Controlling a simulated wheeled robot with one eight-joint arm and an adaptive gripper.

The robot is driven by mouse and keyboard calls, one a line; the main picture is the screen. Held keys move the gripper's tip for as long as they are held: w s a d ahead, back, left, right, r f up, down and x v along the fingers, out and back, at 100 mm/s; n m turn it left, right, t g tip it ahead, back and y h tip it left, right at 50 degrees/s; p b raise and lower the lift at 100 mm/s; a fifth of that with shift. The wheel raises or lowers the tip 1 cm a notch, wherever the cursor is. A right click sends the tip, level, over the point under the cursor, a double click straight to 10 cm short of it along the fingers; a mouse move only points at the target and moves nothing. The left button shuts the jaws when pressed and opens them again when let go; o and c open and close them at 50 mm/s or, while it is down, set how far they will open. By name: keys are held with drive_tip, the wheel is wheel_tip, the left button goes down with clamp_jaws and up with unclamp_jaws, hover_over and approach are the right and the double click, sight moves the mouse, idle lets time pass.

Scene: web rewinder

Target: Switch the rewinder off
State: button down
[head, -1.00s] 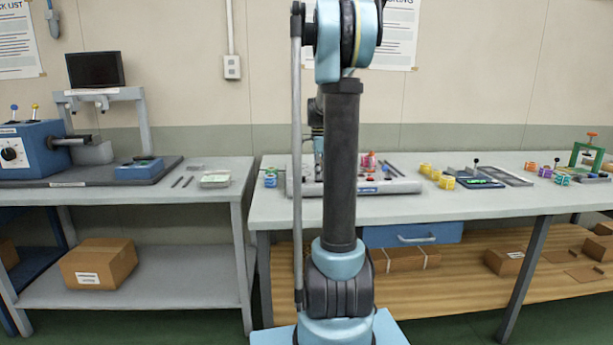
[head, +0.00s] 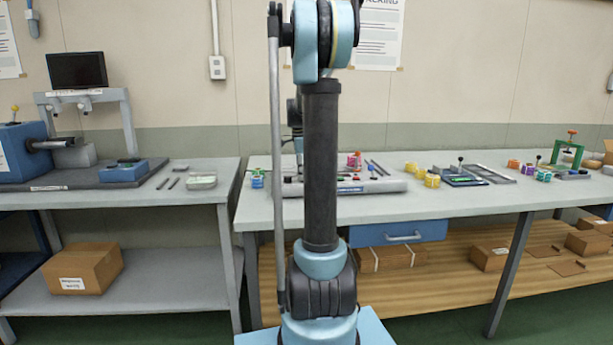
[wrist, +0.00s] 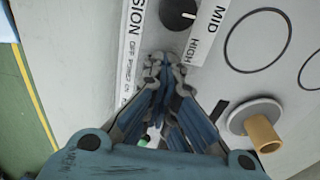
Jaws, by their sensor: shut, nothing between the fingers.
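The grey rewinder unit (head: 385,187) sits on the right bench, partly hidden behind my arm in the head view. In the wrist view its pale panel (wrist: 228,80) carries a black knob (wrist: 178,12) by a label reading MID and HIGH. Another label strip (wrist: 131,45) shows part of a word ending in SION, and OFF and ON. My gripper (wrist: 164,62) is shut and empty, its tips over the panel beside the strip and below the knob. Whether the tips touch it I cannot tell. A small green part (wrist: 143,141) shows between the fingers; the power switch is not clearly visible.
A tan core on a grey disc (wrist: 262,131) stands right of my gripper. Yellow blocks (head: 422,174), a green press (head: 568,152) and small parts lie farther right on the bench (head: 440,205). The left bench (head: 150,197) holds a blue machine (head: 22,150), with a gap between benches.

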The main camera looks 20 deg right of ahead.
drive_tip(key=shift+a, duration=0.45)
drive_tip(key=shift+w+d+r, duration=0.1)
drive_tip(key=shift+w, duration=0.05)
drive_tip(key=shift+r, duration=0.25)
wheel_tip(320, 180, up, 13)
drive_tip(key=a, duration=0.1)
idle(0.3)
